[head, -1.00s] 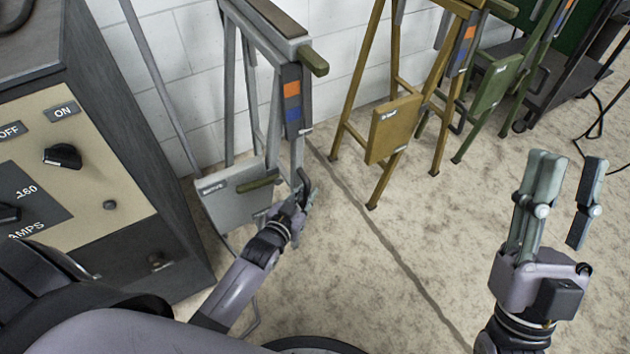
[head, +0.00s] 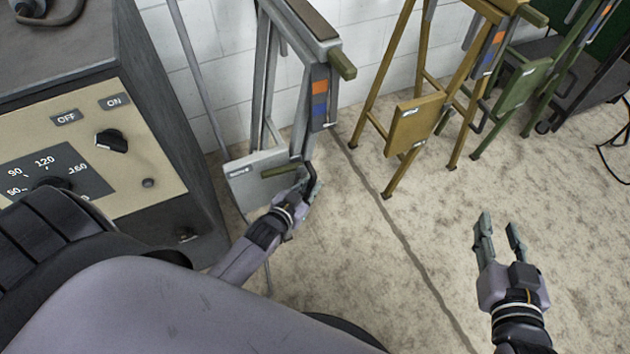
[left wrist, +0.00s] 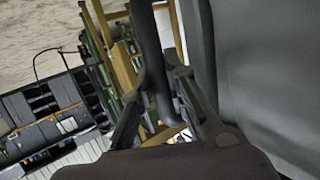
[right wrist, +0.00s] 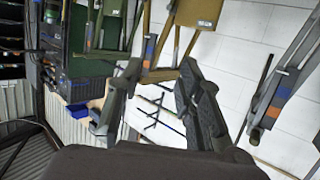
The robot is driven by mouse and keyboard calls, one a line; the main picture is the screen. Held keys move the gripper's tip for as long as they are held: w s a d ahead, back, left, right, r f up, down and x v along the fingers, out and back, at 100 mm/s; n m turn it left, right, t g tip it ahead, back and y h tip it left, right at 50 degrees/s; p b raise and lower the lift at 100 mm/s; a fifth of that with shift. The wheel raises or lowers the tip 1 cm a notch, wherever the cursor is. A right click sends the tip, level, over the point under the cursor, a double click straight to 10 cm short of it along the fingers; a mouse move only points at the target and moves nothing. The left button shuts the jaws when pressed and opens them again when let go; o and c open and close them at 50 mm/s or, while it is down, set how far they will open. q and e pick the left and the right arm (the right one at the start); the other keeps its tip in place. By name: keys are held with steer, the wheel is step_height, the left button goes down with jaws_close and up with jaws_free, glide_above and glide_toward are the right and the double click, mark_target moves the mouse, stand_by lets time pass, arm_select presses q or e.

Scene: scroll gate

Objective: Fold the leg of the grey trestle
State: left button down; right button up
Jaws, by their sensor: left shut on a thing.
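The grey trestle (head: 262,172) stands upright against the wall, left of centre in the head view. It has a grey plate low down, an orange and blue marked strip on one leg, and olive knobs. My left gripper (head: 306,186) is shut on a dark curved handle (left wrist: 152,55) beside the trestle's plate; the handle passes between the fingers in the left wrist view. The handle's attachment is partly hidden by the hand. My right gripper (head: 499,232) is open and empty over the floor, well right of the trestle.
A yellow trestle (head: 415,122) and a green trestle (head: 520,85) stand to the right along the white wall. A grey machine with a dial panel (head: 90,150) stands close on the left. The floor in the middle (head: 400,270) is clear, with a dark line across it.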

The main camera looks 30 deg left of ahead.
arm_select(q)
steer(key=shift+s+a+p, duration=0.35)
steer(key=shift+s+p, duration=0.05)
arm_select(e)
steer(key=f+g, duration=0.1)
steer(key=s+d+f+g, duration=0.1)
steer(key=f, duration=0.1)
steer(key=s+f+g, duration=0.1)
steer(key=shift+s+d+f+h, duration=0.2)
steer(key=shift+s+f+h, duration=0.05)
steer(key=shift+h, duration=0.15)
arm_select(q)
steer(key=c, duration=2)
jaws_free()
steer(key=shift+f, duration=0.1)
steer(key=shift+c, duration=0.2)
steer(key=shift+o, duration=1)
steer(key=shift+s+a, duration=0.15)
arm_select(e)
steer(key=shift+s+a+r, duration=0.1)
steer(key=shift+s+a, duration=0.05)
arm_select(q)
steer(key=shift+r, duration=0.2)
steer(key=v, duration=1.2)
